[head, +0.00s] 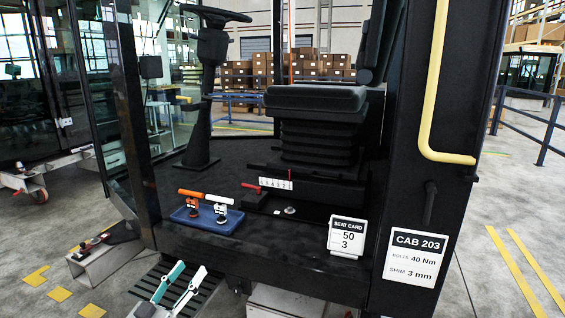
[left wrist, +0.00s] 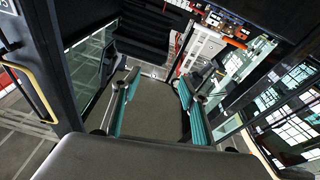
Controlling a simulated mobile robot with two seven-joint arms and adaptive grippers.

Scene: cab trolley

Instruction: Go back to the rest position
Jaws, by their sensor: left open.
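My left gripper (head: 191,268) is low in the head view, in front of the cab's black step edge. Its two teal-faced fingers are apart, with nothing between them. The same open, empty gripper (left wrist: 158,80) shows in the left wrist view. In the head view, it is below and apart from the blue tray (head: 184,222) on the cab floor. An orange-handled tool (head: 189,193) and a white-handled tool (head: 220,200) are at the tray. My right gripper is in neither view.
The cab seat (head: 315,100) and steering column (head: 203,110) stand behind the tray. A red lever (head: 251,187) is beside the seat base. A seat card (head: 346,238) stands at the floor's front edge. A dark post with the CAB 203 sign (head: 414,257) and a yellow handrail (head: 431,100) bound the right.

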